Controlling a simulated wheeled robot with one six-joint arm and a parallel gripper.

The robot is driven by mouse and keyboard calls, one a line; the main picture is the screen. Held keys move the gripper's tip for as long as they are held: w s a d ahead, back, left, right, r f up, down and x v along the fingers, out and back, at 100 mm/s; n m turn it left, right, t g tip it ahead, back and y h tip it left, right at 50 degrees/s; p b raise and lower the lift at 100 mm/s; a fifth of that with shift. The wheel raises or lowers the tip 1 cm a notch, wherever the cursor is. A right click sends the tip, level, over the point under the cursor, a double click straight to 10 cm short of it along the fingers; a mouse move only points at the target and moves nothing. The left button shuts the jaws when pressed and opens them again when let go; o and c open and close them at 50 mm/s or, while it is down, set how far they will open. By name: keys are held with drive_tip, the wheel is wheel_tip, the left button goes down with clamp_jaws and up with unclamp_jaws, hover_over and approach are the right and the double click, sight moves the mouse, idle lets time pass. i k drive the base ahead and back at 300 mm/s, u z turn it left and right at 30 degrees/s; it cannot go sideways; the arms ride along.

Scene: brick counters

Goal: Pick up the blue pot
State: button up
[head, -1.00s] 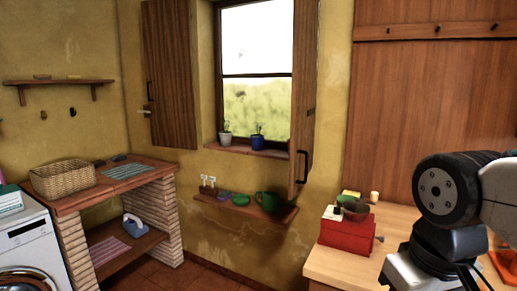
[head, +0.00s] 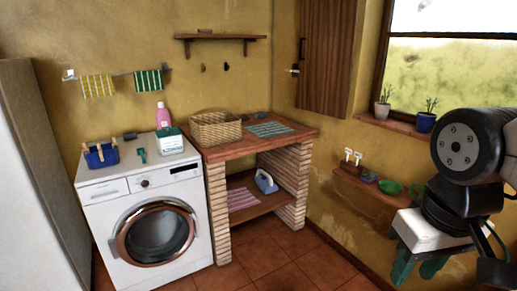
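The blue pot (head: 425,122) is a small pot with a green plant in it. It stands upright on the windowsill (head: 392,124) at the right of the head view, beside a pale pot (head: 382,110) with a similar plant. My gripper (head: 416,270) is at the lower right, pointing down, with its two teal fingers apart and nothing visible between them. It is well below the blue pot in the picture and apart from it. My arm is close to the pot's right side in the picture.
A washing machine (head: 153,226) and a brick counter (head: 222,153) with a basket (head: 215,128) stand at left. Tiled floor (head: 293,262) is free between them and my arm.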

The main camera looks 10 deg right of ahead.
sight(425, 121)
drive_tip(key=u, duration=0.3)
drive_tip(key=i, duration=2)
drive_tip(key=z, duration=0.8)
drive_tip(key=i, duration=1.45)
drive_tip(key=z, duration=0.7)
